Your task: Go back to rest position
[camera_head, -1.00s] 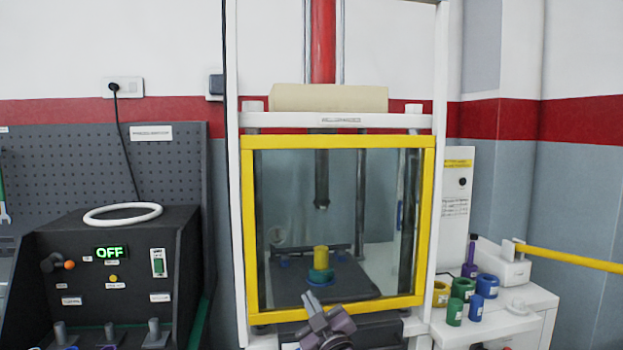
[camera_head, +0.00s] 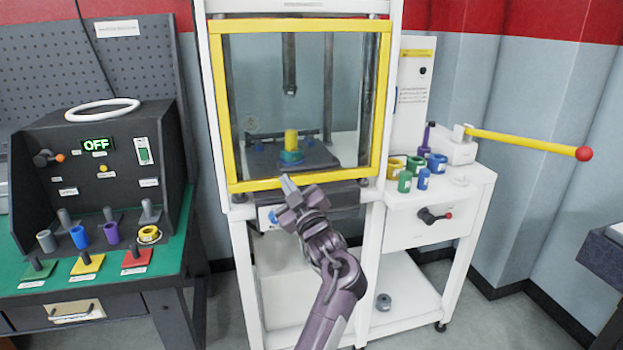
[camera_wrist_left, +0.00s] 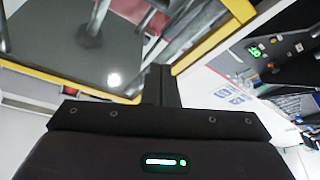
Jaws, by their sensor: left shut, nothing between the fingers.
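My left gripper (camera_head: 288,185) is in the middle of the head view, just below the lower edge of the yellow-framed door (camera_head: 300,181). Its fingers are shut and empty. Its arm rises from the bottom of the picture. In the left wrist view the closed fingers (camera_wrist_left: 160,84) stand close to the yellow frame (camera_wrist_left: 22,72). Behind the door's glass, a yellow piece (camera_head: 291,138) stands on a teal one (camera_head: 291,156) under a vertical rod. My right gripper is not in view.
A black control box (camera_head: 98,165) with an "OFF" display stands left on a green-topped bench (camera_head: 195,205). A white cart (camera_head: 405,208) at right bears several coloured cylinders and a yellow lever (camera_head: 520,143) with a red ball. Open floor shows at the lower right.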

